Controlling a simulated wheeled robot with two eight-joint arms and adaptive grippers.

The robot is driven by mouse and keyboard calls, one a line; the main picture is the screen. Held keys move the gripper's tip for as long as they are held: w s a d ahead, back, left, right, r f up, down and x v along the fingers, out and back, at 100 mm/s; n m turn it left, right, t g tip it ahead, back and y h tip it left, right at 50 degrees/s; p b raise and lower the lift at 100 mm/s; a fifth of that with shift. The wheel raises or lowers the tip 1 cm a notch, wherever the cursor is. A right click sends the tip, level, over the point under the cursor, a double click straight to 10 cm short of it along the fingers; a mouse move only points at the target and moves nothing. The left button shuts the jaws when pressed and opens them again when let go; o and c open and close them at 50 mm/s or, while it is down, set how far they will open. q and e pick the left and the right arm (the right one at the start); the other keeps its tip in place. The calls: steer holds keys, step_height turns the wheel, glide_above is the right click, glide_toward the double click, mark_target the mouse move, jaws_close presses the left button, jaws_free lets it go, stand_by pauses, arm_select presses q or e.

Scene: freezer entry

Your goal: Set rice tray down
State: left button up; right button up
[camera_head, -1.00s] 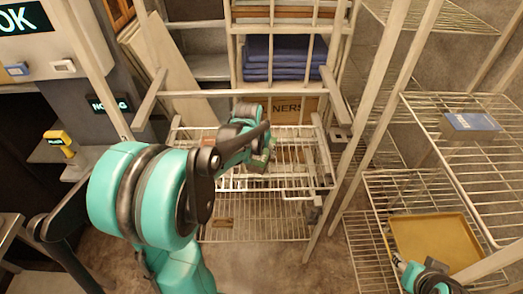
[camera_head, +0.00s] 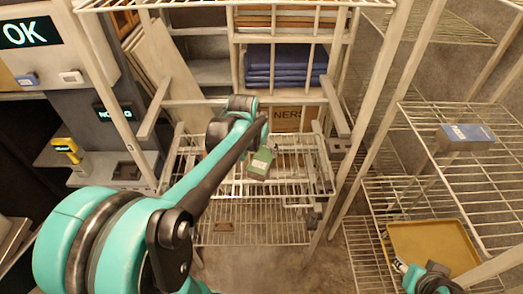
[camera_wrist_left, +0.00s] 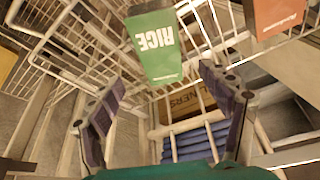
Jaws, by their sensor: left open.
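The green rice tray (camera_head: 262,163) is on the upper wire shelf of the middle rack (camera_head: 290,188), slightly tilted in the head view. In the left wrist view the rice tray (camera_wrist_left: 157,50) shows its white RICE label beyond the fingers, clear of them. My left gripper (camera_wrist_left: 160,108) is open, with nothing between its two dark fingers. In the head view my left wrist is above and behind the tray, and the fingertips are hard to make out. Part of my right arm shows at the lower right; its fingers cannot be made out.
An orange-brown box (camera_wrist_left: 277,14) is near the tray in the left wrist view. Folded blue stock (camera_head: 285,65) and a cardboard carton (camera_head: 288,117) are behind the rack. Wire shelves at the right hold a blue-topped box (camera_head: 467,136) and a yellow tray (camera_head: 433,246). Rack posts stand on both sides.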

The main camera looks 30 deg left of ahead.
arm_select(q)
steer(key=s+d+m+t, duration=0.1)
steer(key=s+d+t, duration=0.1)
steer(key=s+d, duration=1.2)
steer(key=shift+s+d+r+m+t+h, duration=0.2)
steer(key=shift+s+r+m+t+h, duration=0.1)
steer(key=shift+s+r+m+t, duration=0.15)
